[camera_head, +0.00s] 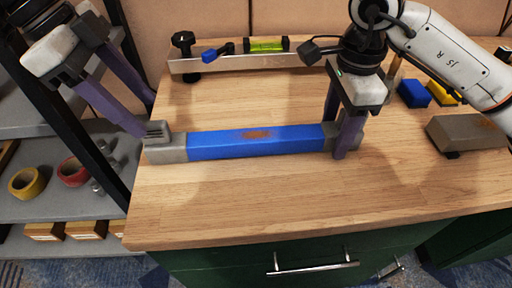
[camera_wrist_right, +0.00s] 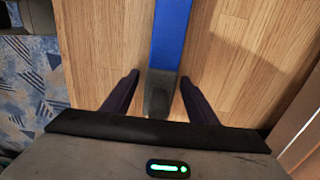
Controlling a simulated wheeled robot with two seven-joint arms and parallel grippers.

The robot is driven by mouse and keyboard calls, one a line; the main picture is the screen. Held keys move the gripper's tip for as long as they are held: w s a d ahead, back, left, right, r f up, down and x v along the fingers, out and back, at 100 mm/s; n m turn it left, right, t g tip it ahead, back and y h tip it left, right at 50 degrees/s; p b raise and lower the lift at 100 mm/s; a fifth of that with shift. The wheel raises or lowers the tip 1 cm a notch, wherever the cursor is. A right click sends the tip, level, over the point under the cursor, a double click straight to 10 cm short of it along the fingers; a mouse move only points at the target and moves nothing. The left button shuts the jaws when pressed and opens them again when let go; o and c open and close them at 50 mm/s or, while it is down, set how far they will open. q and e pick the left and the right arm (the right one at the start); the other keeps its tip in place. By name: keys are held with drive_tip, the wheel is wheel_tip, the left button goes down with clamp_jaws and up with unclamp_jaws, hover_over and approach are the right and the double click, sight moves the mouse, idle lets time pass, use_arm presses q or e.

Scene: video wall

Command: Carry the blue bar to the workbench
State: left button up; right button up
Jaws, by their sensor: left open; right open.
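The blue bar (camera_head: 255,141) lies flat across the wooden top of the workbench (camera_head: 230,210), with grey blocks at both ends and a rusty patch on top. Its left end is close to the bench's left edge. My right gripper (camera_head: 336,140) is open around the bar's right end, a finger on each side. In the right wrist view the bar (camera_wrist_right: 170,35) runs between the open fingers (camera_wrist_right: 160,76), with gaps on both sides. My left gripper (camera_head: 146,116) is open by the bar's left grey end; whether it touches is unclear.
A level-like rail with a green vial (camera_head: 266,45) lies at the back of the top. A blue block (camera_head: 414,93), a yellow block (camera_head: 442,92) and a grey-brown block (camera_head: 466,132) are at the right. Shelves with tape rolls (camera_head: 27,182) stand left. The front of the top is clear.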

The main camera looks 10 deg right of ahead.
use_arm(q)
drive_tip(key=shift+v, duration=1.25)
use_arm(e)
drive_tip(key=shift+r, duration=0.1)
wheel_tip(320, 180, up, 12)
drive_tip(key=shift+f, duration=0.1)
